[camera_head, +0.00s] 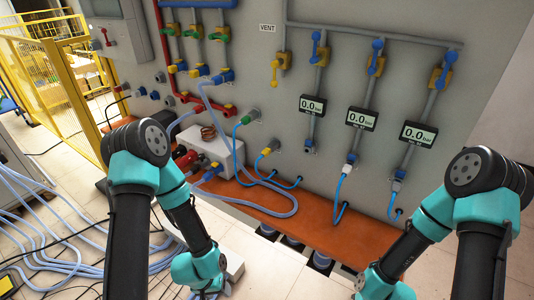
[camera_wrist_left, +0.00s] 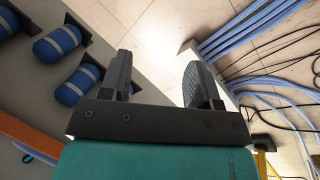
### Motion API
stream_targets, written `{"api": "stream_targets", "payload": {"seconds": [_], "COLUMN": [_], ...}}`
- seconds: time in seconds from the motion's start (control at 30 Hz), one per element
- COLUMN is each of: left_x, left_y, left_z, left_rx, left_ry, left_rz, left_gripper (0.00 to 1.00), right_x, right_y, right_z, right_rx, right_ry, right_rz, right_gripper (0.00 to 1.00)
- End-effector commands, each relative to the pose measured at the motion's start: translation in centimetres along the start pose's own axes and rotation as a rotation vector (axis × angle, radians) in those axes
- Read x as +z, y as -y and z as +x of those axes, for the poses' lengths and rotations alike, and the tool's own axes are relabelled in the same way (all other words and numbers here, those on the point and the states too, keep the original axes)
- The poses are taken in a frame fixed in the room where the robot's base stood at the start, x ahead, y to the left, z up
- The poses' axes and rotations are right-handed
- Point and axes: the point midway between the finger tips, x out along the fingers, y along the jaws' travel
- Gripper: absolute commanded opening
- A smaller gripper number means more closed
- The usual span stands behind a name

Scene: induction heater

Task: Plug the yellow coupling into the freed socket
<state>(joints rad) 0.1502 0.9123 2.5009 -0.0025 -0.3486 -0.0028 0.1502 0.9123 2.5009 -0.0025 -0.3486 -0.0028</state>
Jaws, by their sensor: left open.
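A yellow coupling (camera_head: 267,151) on a blue hose sits at a wall socket in the head view; I cannot tell how fully it is seated. A bare wall fitting (camera_head: 309,150) under the left gauge has no hose on it. My left gripper (camera_wrist_left: 160,85) shows in the left wrist view with its two fingers apart and nothing between them. In the head view its wrist is low in the picture, well below and left of the yellow coupling, and its fingers cannot be made out. My right wrist is at the bottom edge, with its gripper out of view.
A green coupling (camera_head: 245,120) is on the wall above the yellow one. A white box (camera_head: 212,152) stands on the orange ledge (camera_head: 318,216). Loose blue hoses (camera_head: 60,235) cover the floor at left. Blue cylinders (camera_wrist_left: 58,42) show in the wrist view.

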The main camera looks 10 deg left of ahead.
Motion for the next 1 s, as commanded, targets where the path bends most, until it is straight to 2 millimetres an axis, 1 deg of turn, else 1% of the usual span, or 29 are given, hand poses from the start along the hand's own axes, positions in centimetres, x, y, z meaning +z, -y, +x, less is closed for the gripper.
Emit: {"api": "stream_targets", "payload": {"seconds": [0.33, 0.4, 0.47, 0.57, 0.67, 0.77, 0.87, 0.9, 0.97, 1.0], "left_x": [0.0, 0.0, -0.2, -1.1, -2.9, -5.6, -8.9, -10.3, -12.3, -13.6], "left_y": [0.0, 0.0, 0.0, -0.2, -0.7, -1.5, -2.7, -3.2, -4.1, -4.7], "left_z": [0.0, 0.0, 0.0, -0.1, -0.3, -0.7, -1.6, -2.0, -2.7, -3.3], "left_rx": [0.000, 0.000, 0.001, 0.003, 0.009, 0.017, 0.029, 0.033, 0.041, 0.047], "left_ry": [0.000, -0.001, -0.006, -0.033, -0.091, -0.179, -0.289, -0.337, -0.406, -0.453], "left_rz": [0.000, 0.000, 0.003, 0.018, 0.050, 0.099, 0.160, 0.185, 0.226, 0.250], "left_gripper": [0.57, 0.53, 0.53, 0.53, 0.53, 0.53, 0.53, 0.53, 0.53, 0.53], "right_x": [0.0, 0.0, 0.0, 0.0, 0.0, 0.0, 0.0, 0.0, 0.0, 0.0], "right_y": [0.0, 0.0, 0.0, 0.0, 0.0, 0.0, 0.0, 0.0, 0.0, 0.0], "right_z": [0.0, 0.0, 0.0, 0.0, 0.0, 0.0, 0.0, 0.0, 0.0, 0.0], "right_rx": [0.000, 0.000, 0.000, 0.000, 0.000, 0.000, 0.000, 0.000, 0.000, 0.000], "right_ry": [0.000, 0.000, 0.000, 0.000, 0.000, 0.000, 0.000, 0.000, 0.000, 0.000], "right_rz": [0.000, 0.000, 0.000, 0.000, 0.000, 0.000, 0.000, 0.000, 0.000, 0.000], "right_gripper": [0.00, 0.00, 0.00, 0.00, 0.00, 0.00, 0.00, 0.00, 0.00, 0.00]}}
